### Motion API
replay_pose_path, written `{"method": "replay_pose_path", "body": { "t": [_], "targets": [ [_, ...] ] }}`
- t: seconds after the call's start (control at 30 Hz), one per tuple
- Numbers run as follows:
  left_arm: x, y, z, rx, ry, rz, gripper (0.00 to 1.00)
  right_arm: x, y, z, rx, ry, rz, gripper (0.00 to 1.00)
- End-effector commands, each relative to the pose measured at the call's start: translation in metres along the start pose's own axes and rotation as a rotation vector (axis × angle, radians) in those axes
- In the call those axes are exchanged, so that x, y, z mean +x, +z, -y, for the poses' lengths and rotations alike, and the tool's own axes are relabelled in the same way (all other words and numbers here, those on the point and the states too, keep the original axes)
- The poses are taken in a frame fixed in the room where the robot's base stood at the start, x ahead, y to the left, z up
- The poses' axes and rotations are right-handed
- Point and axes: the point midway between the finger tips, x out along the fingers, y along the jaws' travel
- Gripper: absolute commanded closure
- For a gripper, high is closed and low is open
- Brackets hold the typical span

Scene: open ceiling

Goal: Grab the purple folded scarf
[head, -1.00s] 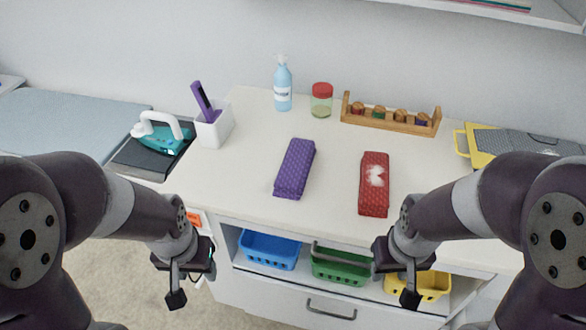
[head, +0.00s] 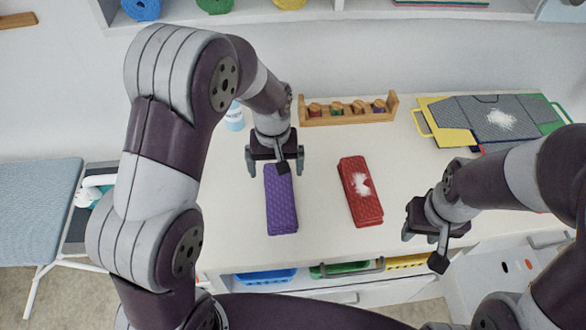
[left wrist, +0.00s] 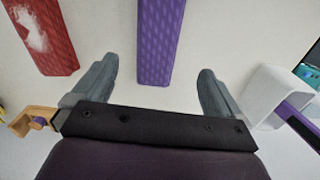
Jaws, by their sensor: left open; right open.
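The purple folded scarf (head: 281,205) lies flat on the white counter in the head view, long side running away from me. My left gripper (head: 276,170) is open above the scarf's far end, which it partly hides. In the left wrist view the scarf (left wrist: 158,40) reaches in between the two spread fingers (left wrist: 158,88), touching neither as far as I can see. My right gripper (head: 425,245) is open and empty over the counter's front edge, right of the red folded cloth.
A red folded cloth (head: 362,190) with white powder lies right of the scarf. A wooden rack (head: 348,112) stands at the back. A white holder (left wrist: 275,92) with a purple item shows in the left wrist view. Blue (head: 265,277) and green bins sit below the counter.

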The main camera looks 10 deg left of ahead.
Motion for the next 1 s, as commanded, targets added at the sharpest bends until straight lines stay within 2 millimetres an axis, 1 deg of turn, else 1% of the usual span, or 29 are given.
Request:
{"method": "replay_pose_path", "body": {
  "t": [0.03,0.07,0.17,0.4,0.57,0.7,0.8,0.9,1.0],
  "targets": [
    [-0.003,-0.004,-0.002,-0.029,0.002,-0.005,0.00,0.001,0.000,0.000,0.000,0.000,0.000,0.57],
    [-0.003,-0.004,-0.002,-0.047,0.000,-0.001,0.00,0.001,0.000,0.000,0.000,0.000,0.001,0.57],
    [0.005,-0.001,0.000,-0.081,-0.005,0.011,0.00,-0.002,0.000,0.000,0.000,0.000,0.001,0.57],
    [0.056,0.000,0.001,-0.085,-0.006,0.013,0.00,-0.013,-0.001,0.000,0.000,0.000,0.000,0.57],
    [0.074,-0.001,0.001,-0.084,-0.005,0.010,0.00,-0.018,-0.002,0.000,0.000,0.000,0.000,0.57],
    [0.099,-0.002,0.003,-0.083,-0.006,0.013,0.00,-0.033,-0.004,0.000,0.000,0.000,0.000,0.57],
    [0.117,-0.003,0.003,-0.083,-0.005,0.011,0.00,-0.034,-0.004,0.000,0.000,0.000,0.000,0.57],
    [0.123,-0.003,0.003,-0.083,-0.004,0.008,0.00,-0.034,-0.004,0.000,0.000,0.000,0.000,0.57],
    [0.124,-0.003,0.003,-0.083,-0.004,0.008,0.00,-0.033,-0.004,0.000,0.000,0.000,0.000,0.57]
  ]
}}
